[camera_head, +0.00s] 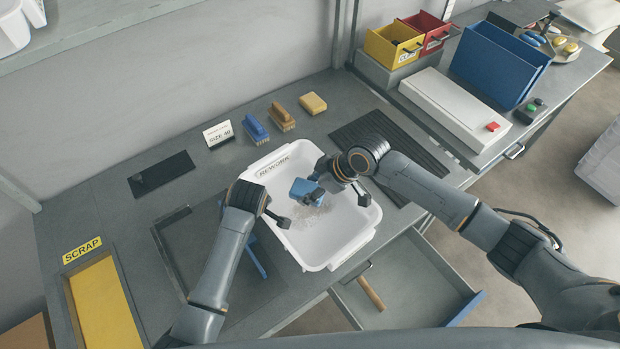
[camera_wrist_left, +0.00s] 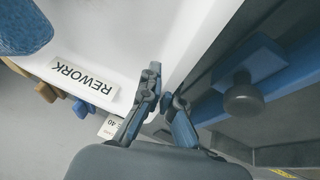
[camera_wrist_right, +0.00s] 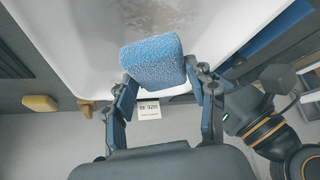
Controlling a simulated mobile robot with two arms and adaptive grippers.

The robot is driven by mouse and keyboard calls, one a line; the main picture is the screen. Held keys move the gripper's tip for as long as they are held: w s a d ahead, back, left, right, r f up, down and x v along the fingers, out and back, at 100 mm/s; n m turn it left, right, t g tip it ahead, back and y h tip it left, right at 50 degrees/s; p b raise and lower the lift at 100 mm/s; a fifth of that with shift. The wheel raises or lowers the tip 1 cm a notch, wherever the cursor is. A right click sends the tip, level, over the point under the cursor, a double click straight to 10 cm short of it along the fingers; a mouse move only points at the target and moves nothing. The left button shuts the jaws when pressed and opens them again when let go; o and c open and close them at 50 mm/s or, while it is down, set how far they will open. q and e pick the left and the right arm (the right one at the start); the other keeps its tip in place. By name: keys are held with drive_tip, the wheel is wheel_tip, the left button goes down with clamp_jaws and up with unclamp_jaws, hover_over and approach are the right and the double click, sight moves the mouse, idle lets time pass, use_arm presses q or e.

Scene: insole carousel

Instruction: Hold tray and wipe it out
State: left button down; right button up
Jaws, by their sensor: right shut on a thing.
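The white REWORK tray (camera_head: 335,258) sits on the grey bench, with grey specks (camera_head: 312,215) on its floor. My right gripper (camera_head: 318,186) is shut on a blue sponge (camera_head: 306,192) inside the tray; the sponge (camera_wrist_right: 152,60) also shows between its fingers in the right wrist view. My left gripper (camera_head: 270,212) is at the tray's left wall. In the left wrist view its fingers (camera_wrist_left: 160,95) straddle the tray wall (camera_wrist_left: 195,40) with a narrow gap; whether they pinch it is unclear.
Brushes (camera_head: 255,129) and a yellow sponge (camera_head: 313,103) lie behind the tray, near a SIZE 40 card (camera_head: 218,134). A ribbed black mat (camera_head: 400,140) is at right. An open drawer (camera_head: 410,285) juts out in front. A yellow SCRAP bin (camera_head: 102,305) is at left.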

drive_tip(key=shift+w+f+n+g, duration=0.15)
drive_tip(key=shift+f+n+g, duration=0.35)
drive_tip(key=shift+f+n, duration=0.55)
drive_tip(key=shift+d+f, duration=0.1)
drive_tip(key=shift+f, duration=1.35)
drive_tip(key=shift+w+d, duration=1.25)
drive_tip(key=shift+d, duration=0.3)
drive_tip(key=shift+f, duration=0.1)
drive_tip(key=shift+f, duration=0.25)
drive_tip(key=shift+f, duration=0.65)
